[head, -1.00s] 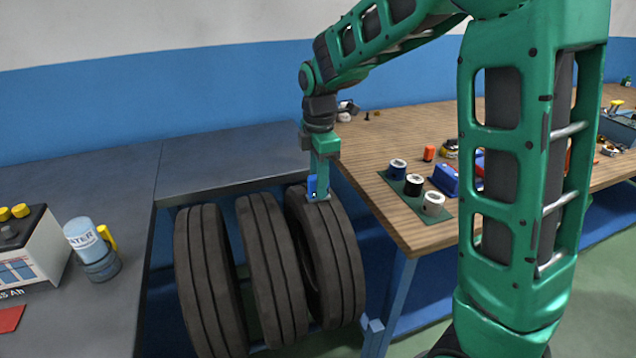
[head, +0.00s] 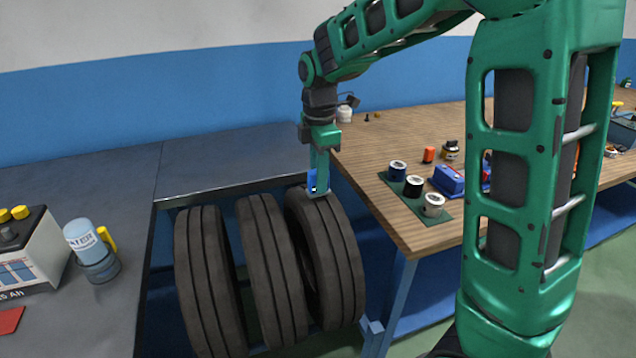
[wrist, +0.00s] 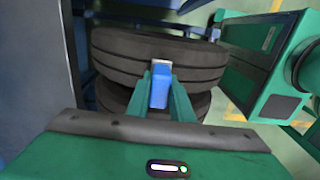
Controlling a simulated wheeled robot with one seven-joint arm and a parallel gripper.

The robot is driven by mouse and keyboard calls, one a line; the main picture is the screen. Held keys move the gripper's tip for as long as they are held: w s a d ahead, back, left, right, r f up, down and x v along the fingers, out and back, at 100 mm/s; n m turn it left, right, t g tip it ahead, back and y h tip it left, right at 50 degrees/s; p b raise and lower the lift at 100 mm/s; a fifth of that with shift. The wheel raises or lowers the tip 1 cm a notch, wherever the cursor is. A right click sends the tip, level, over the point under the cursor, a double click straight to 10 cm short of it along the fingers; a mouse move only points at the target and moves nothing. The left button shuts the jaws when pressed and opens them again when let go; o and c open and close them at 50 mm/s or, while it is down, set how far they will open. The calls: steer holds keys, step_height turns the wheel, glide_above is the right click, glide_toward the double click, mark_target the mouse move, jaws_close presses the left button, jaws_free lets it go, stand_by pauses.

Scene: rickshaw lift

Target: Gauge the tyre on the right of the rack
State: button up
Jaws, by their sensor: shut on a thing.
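Several black tyres stand upright side by side in a rack; the right tyre (head: 328,258) is below my gripper, with the middle tyre (head: 270,270) and the left tyre (head: 208,280) beside it. My gripper (head: 318,190) is shut on a small blue gauge (head: 312,181), held at the top of the right tyre's tread. In the wrist view the blue gauge (wrist: 160,84) sits between the fingers, in front of the tyre (wrist: 150,52). I cannot tell whether its tip touches the tread; the contact spot is hidden.
A grey bench (head: 70,190) on the left carries a battery (head: 25,250) and a water bottle (head: 88,245). A wooden table (head: 380,140) on the right holds a green mat with several rolls (head: 414,185) and a blue box (head: 447,180). The rack sits between them.

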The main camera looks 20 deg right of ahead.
steer(key=shift+r, duration=2.45)
